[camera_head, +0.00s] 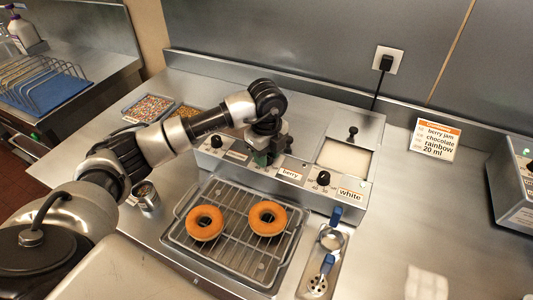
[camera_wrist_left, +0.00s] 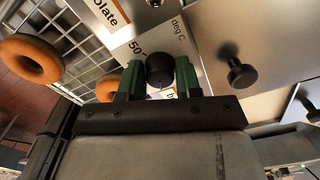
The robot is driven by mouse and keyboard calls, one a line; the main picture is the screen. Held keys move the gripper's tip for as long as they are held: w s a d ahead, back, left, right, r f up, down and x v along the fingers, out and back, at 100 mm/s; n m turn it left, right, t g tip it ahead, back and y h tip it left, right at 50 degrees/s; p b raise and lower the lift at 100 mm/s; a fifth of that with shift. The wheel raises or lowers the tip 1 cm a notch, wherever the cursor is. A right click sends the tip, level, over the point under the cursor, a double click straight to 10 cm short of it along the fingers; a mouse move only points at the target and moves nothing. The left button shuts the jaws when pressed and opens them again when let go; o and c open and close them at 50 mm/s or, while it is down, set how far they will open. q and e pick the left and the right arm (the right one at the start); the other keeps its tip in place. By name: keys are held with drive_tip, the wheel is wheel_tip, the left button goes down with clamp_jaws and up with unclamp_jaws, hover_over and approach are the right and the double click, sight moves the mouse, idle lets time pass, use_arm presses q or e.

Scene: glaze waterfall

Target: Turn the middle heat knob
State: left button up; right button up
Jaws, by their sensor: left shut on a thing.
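The glaze warmer (camera_head: 340,190) has a row of black heat knobs on its front. The middle heat knob (camera_wrist_left: 160,70) shows in the left wrist view, between the green fingertips of my left gripper (camera_wrist_left: 158,78), which is shut on it. In the head view my left gripper (camera_head: 262,157) is at the middle of the warmer's front and hides that knob. The left knob (camera_head: 216,141) and the right knob (camera_head: 323,178) stand free on either side. My right gripper is not in view.
A wire rack tray (camera_head: 181,238) with two doughnuts (camera_head: 267,218) lies in front of the warmer. Blue-handled tools (camera_head: 327,262) stand in a holder to its right. Sprinkle trays (camera_head: 148,108) are at the back left. An order card (camera_head: 435,139) stands right; the counter's right side is mostly clear.

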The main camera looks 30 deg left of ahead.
use_arm(q)
drive_tip(key=shift+r, duration=0.1)
drive_tip(key=o, duration=0.9)
